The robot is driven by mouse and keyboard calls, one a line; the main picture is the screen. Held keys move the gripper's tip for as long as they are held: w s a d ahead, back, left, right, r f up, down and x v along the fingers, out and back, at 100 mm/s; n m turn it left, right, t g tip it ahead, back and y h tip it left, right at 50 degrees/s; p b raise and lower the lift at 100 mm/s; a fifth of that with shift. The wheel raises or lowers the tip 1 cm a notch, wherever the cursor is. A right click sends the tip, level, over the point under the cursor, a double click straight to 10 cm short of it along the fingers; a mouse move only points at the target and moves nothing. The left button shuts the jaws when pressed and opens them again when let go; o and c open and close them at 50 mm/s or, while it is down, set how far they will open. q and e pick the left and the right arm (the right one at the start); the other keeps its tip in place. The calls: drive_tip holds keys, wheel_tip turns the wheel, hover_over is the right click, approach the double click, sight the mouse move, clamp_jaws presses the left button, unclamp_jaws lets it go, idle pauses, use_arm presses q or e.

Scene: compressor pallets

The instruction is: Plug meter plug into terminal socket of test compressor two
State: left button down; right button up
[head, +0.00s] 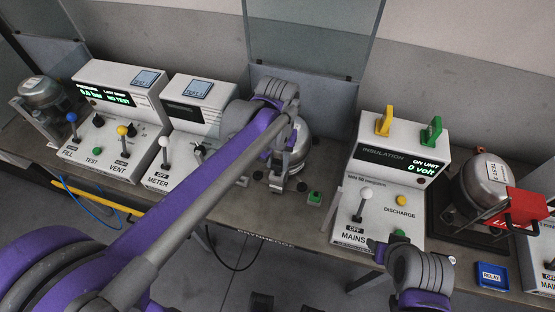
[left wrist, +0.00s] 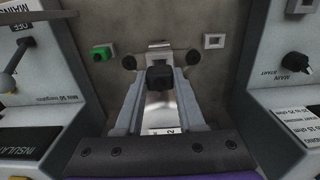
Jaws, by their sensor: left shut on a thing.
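My left gripper (left wrist: 160,90) is shut on a small black block, which looks like the meter plug (left wrist: 160,78). In the head view the left gripper (head: 280,172) is in front of a silver compressor (head: 297,142), partly hidden by my arm. In the left wrist view, part of a silver surface with a label (left wrist: 160,131) shows between the fingers. I cannot tell whether the plug touches a socket; the terminal socket is not clearly visible. My right gripper (head: 379,249) is low in front of the insulation unit; its jaws are unclear.
The meter unit (head: 190,130) stands left of the compressor and the insulation unit (head: 385,175) stands right. A green button box (head: 314,198) sits on the bench between them.

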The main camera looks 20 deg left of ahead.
sight(277, 160)
use_arm(q)
drive_tip(key=shift+f+b, duration=0.75)
drive_tip(key=shift+f, duration=0.5)
use_arm(e)
drive_tip(key=shift+s+f, duration=0.25)
drive_tip(key=shift+f, duration=0.7)
use_arm(q)
drive_tip(key=shift+c, duration=2.2)
unclamp_jaws()
wheel_tip(277, 160, up, 11)
drive_tip(key=shift+f+p, duration=0.1)
drive_tip(key=shift+p, duration=0.3)
use_arm(e)
drive_tip(key=shift+w+r, duration=0.15)
drive_tip(key=shift+r, duration=0.35)
